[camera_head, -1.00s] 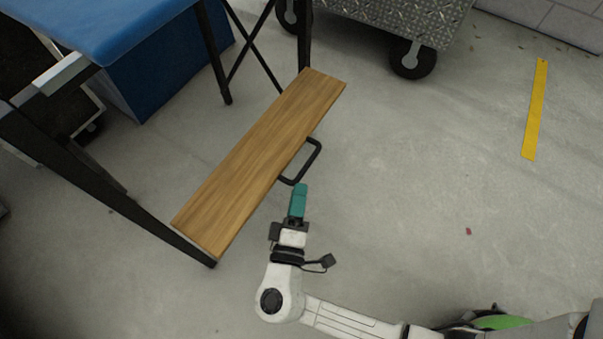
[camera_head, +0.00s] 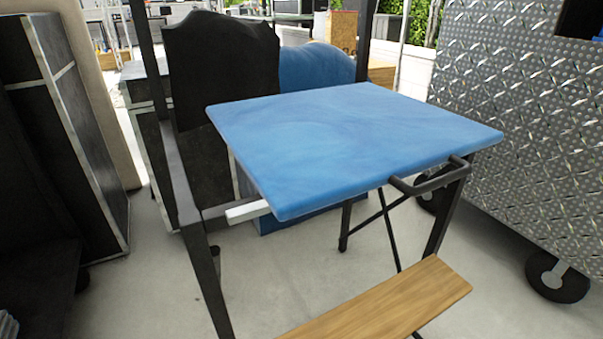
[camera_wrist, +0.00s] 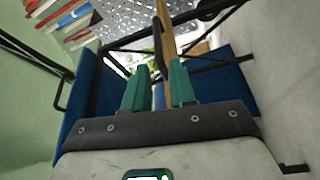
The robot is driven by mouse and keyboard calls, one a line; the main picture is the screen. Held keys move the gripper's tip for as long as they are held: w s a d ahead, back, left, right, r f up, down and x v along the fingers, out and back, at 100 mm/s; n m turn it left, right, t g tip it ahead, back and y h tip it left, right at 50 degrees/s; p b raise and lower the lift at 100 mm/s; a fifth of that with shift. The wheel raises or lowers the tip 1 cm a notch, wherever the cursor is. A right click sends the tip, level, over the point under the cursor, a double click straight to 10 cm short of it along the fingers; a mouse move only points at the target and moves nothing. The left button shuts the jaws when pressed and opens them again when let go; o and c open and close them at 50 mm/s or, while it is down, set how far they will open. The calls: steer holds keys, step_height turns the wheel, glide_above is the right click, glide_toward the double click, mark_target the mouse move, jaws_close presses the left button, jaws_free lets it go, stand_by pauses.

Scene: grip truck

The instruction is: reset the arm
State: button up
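My gripper (camera_wrist: 157,78) shows only in the wrist view. Its two teal fingers stand apart, with no object clearly held between them. Beyond the fingertips are a wooden board (camera_wrist: 168,30) and a dark handle-like bar (camera_wrist: 158,45). I cannot tell whether the bar touches a finger. In the head view, the wooden board (camera_head: 385,303) is low at the bottom edge, partly cut off. My arm and gripper are not in the head view.
A blue-topped frame (camera_head: 350,135) on dark legs fills the middle of the head view, with a dark handle (camera_head: 428,184) at its right edge. A metal diamond-plate cart (camera_head: 515,110) on wheels stands right; dark cases (camera_head: 75,130) stand left.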

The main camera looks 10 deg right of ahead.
steer(key=s+d+f+m+g+y+p, duration=0.1)
steer(key=s+d+f+m+g+y, duration=0.1)
steer(key=s+d+m+g+y, duration=0.45)
steer(key=s+d+f+m+g+y+p, duration=0.1)
steer(key=s+d+f+g+y, duration=0.2)
steer(key=d+g, duration=0.45)
step_height(320, 180, up, 42)
steer(key=s+a+t+y+p, duration=0.1)
steer(key=y+p, duration=0.3)
steer(key=p, duration=3.4)
steer(key=shift+s+a+n+t+p, duration=0.3)
steer(key=shift+s+n+t, duration=0.15)
steer(key=shift+s+t, duration=0.3)
